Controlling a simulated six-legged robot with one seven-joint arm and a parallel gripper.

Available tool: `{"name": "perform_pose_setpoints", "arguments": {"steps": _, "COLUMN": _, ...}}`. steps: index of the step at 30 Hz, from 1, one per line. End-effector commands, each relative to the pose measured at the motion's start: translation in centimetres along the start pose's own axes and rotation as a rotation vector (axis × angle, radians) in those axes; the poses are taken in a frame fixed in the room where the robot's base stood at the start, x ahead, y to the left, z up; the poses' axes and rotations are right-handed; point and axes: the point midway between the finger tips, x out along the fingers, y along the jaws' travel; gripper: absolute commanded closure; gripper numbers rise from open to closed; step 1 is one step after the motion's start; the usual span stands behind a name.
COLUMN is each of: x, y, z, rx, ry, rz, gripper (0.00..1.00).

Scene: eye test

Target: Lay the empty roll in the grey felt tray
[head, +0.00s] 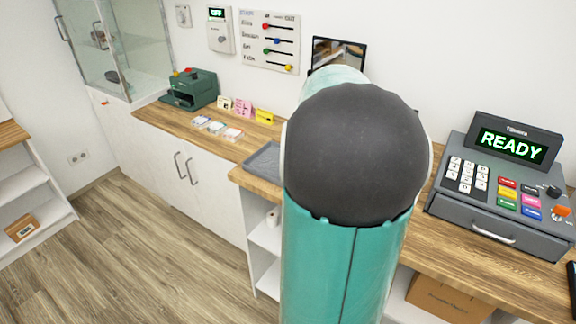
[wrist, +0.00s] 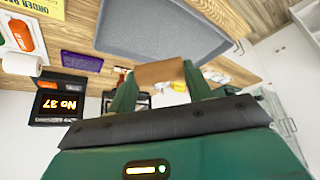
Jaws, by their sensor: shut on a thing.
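The empty roll (wrist: 160,72) is a short brown cardboard piece in the wrist view. My gripper (wrist: 161,82) is shut on it, with one green finger on each side. The grey felt tray (wrist: 172,27) shows beyond the fingers at the top of the wrist view, and its inside looks bare there. The roll appears apart from the tray, though the height between them is hard to tell. In the head view, the tray (head: 264,160) lies on the wooden counter, partly hidden by my arm. My gripper and the roll are hidden behind the arm in that view.
A grey cash register (head: 500,185) reading READY stands on the counter at the right. Cards (head: 217,126) and a green machine (head: 190,90) are at the left. In the wrist view, a "No 37" display (wrist: 58,104) and a white roll (wrist: 20,63) lie left.

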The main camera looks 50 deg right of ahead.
Motion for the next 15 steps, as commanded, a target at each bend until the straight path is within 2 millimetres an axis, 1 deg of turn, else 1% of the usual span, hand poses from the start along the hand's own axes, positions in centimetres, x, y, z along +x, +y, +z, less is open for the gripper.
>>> {"name": "perform_pose_setpoints", "arguments": {"steps": 1, "x": 1.2, "y": -0.5, "z": -0.6, "rx": -0.003, "ry": -0.003, "rz": -0.003, "gripper": 0.71}}
{"name": "perform_pose_setpoints", "arguments": {"steps": 9, "x": 6.5, "y": -2.6, "z": -4.3, "rx": -0.005, "ry": -0.003, "rz": -0.004, "gripper": 0.71}}
{"name": "perform_pose_setpoints", "arguments": {"steps": 15, "x": 10.9, "y": -3.4, "z": -4.8, "rx": -0.003, "ry": -0.003, "rz": -0.003, "gripper": 0.71}}
